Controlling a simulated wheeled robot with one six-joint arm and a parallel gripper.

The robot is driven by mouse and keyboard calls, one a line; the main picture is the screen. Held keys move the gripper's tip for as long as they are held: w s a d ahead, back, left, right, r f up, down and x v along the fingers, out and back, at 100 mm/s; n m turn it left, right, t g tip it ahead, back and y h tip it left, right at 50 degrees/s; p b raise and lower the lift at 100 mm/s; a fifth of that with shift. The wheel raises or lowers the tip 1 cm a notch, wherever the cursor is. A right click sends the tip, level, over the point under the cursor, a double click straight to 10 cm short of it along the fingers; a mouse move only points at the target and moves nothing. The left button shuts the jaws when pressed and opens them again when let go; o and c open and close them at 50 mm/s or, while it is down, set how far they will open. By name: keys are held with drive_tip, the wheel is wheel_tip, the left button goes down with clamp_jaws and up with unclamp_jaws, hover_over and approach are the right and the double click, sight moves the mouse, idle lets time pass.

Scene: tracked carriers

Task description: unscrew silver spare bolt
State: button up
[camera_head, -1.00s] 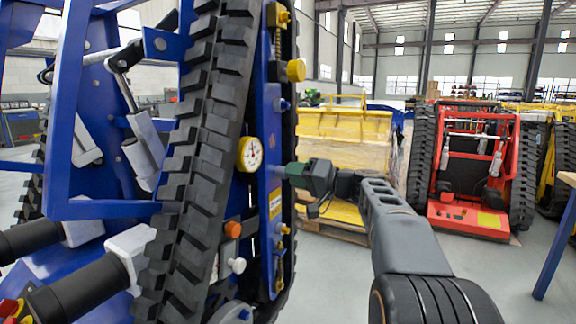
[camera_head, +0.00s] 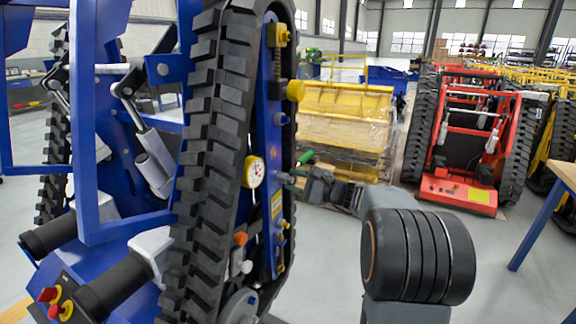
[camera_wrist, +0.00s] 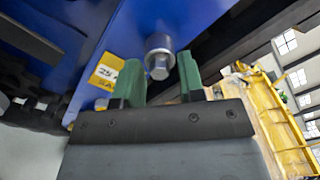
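A silver bolt (camera_wrist: 159,57) with a hexagonal head and a round collar sticks out of the blue panel in the wrist view. My gripper (camera_wrist: 160,78) is open, with its green fingers apart on either side of the bolt. Gaps show between the fingers and the bolt head, and nothing is gripped. In the head view my gripper (camera_head: 291,176) reaches in from the right, close to the blue side panel (camera_head: 272,148) of the tracked carrier. The bolt cannot be made out there; the green fingers are in that area.
A yellow label (camera_wrist: 106,73) is beside the bolt. A dial gauge (camera_head: 254,172), a yellow knob (camera_head: 296,90), an orange knob (camera_head: 240,238) and a white knob (camera_head: 246,267) protrude from the carrier near my gripper. A red carrier (camera_head: 459,190) stands farther back. Open floor lies right of the panel.

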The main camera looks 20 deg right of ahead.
drive_tip(key=m+p, duration=0.1)
drive_tip(key=p, duration=0.1)
drive_tip(key=r+m+p, duration=0.1)
drive_tip(key=m+p, duration=0.1)
drive_tip(key=p, duration=0.1)
drive_tip(key=m+p, duration=0.3)
drive_tip(key=shift+p, duration=0.4)
drive_tip(key=m+p, duration=0.3)
drive_tip(key=p, duration=0.1)
drive_tip(key=shift+f, duration=0.2)
drive_tip(key=shift+f+m, duration=0.4)
drive_tip(key=shift+m, duration=0.2)
drive_tip(key=shift+p, duration=0.3)
drive_tip(key=shift+r, duration=0.1)
clamp_jaws()
drive_tip(key=n+b, duration=0.9)
drive_tip(key=b, duration=0.5)
drive_tip(key=shift+n, duration=0.4)
